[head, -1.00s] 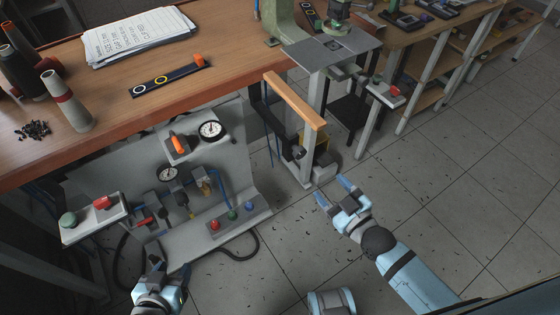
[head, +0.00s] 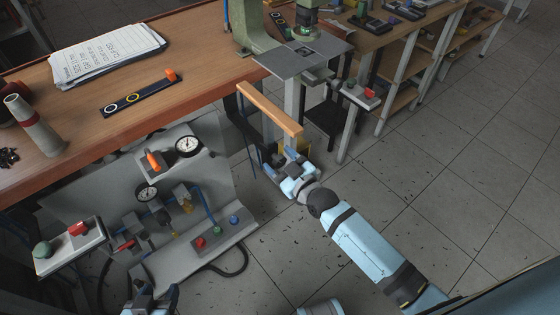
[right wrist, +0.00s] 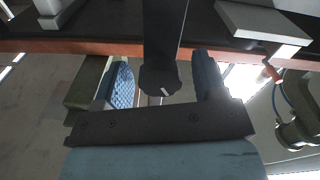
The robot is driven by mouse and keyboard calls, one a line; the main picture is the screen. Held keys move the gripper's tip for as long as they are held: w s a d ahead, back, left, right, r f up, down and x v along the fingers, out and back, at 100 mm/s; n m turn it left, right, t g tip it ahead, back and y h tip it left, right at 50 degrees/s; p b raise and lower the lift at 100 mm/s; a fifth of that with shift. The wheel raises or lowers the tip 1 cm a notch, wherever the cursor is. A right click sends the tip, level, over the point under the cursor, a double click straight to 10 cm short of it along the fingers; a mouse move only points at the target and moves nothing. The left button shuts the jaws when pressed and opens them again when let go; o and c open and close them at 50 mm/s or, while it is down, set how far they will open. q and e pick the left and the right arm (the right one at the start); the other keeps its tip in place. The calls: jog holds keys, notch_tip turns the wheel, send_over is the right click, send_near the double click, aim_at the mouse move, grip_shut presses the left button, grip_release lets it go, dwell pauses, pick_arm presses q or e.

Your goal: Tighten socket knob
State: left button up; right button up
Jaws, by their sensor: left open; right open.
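My right gripper (head: 280,163) is open at the dark mechanism below the orange wooden bar (head: 270,109). In the right wrist view, a dark post with a rounded end and a small white mark (right wrist: 160,80) shows between my two blue fingers (right wrist: 165,84). I cannot tell whether the fingers touch it, or whether it is the socket knob. My left gripper (head: 150,296) is at the bottom edge, partly cut off, below the grey pneumatic panel (head: 222,175). The panel carries an orange handle (head: 153,160), gauges (head: 188,146), and red (head: 200,243) and blue (head: 234,219) buttons.
The wooden bench (head: 190,70) holds papers (head: 108,55) and a dark strip with rings (head: 135,97). A green machine (head: 254,30) with a grey plate (head: 303,58) stands above the bar. A box with a green button (head: 43,250) is at left. The floor at right is open.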

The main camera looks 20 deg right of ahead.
jog(key=c, duration=0.9)
jog(key=shift+c, duration=0.2)
